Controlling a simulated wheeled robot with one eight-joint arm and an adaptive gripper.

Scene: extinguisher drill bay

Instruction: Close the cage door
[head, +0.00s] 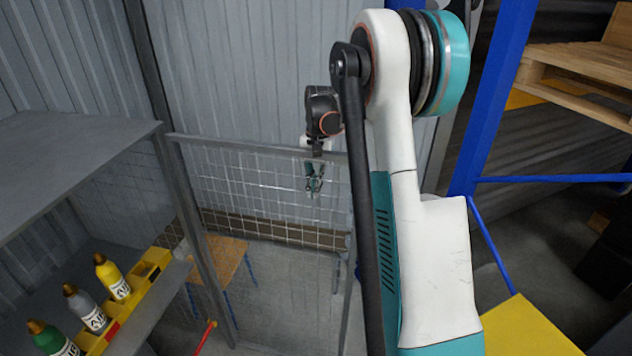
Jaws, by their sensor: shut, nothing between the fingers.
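The cage door (260,143) is a grey-framed wire mesh panel in the head view. It stands swung out to the right from the front post of the cage (150,128) at the left, so the cage front is open. My gripper (314,190) is shut and empty, pointing down at the upper right part of the door, near its top rail. I cannot tell whether it touches the mesh. My arm hides part of the door's right side.
Inside the cage, a yellow rack (152,285) holds a yellow bottle (112,276), a grey bottle (85,308) and a green bottle (52,341). A wooden-topped stool (228,256) shows through the mesh. A blue rack post (490,100) and pallet (575,75) stand right.

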